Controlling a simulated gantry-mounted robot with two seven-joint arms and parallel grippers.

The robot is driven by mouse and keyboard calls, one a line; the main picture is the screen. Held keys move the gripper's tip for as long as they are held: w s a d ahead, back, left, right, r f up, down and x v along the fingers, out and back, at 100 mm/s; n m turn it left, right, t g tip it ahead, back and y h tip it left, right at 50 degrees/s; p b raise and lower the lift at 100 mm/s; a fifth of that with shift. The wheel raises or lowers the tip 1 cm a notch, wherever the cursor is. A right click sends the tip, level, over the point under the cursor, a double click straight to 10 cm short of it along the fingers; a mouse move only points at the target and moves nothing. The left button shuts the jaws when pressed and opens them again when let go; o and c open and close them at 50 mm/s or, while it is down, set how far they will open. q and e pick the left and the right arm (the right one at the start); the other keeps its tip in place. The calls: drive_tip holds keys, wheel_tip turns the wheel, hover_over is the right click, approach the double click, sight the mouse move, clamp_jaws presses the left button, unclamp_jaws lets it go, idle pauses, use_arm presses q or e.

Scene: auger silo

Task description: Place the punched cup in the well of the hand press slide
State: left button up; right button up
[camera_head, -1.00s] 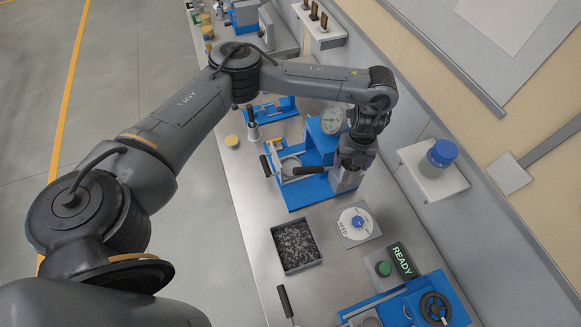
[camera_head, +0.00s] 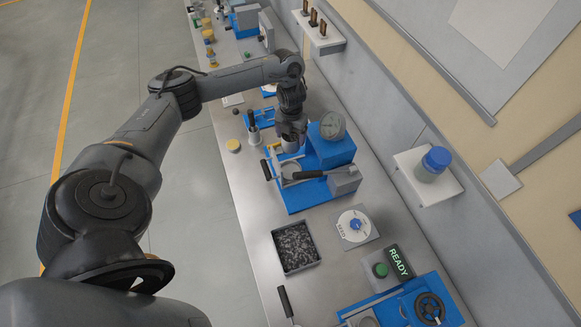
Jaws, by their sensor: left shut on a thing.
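My left gripper (camera_head: 291,142) points down and is shut on a small grey thing, which looks like the punched cup (camera_head: 291,147); the fingers hide most of it. It is over the back left of a blue bench machine (camera_head: 328,150) with a round dial and black-handled levers. This looks like the hand press. A round grey seat (camera_head: 290,171), perhaps the slide's well, sits at its front left, just below the gripper in the picture. I cannot make out whether the seat is empty. My right gripper is not in view.
A black lever handle (camera_head: 312,174) reaches across beside the seat.

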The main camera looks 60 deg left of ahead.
use_arm(q)
wheel_tip(320, 180, down, 17)
drive_tip(key=b, duration=0.6)
drive_tip(key=shift+s+f, duration=0.1)
drive_tip(key=shift+f, duration=0.1)
drive_tip(key=shift+f, duration=0.15)
drive_tip(key=o, duration=0.9)
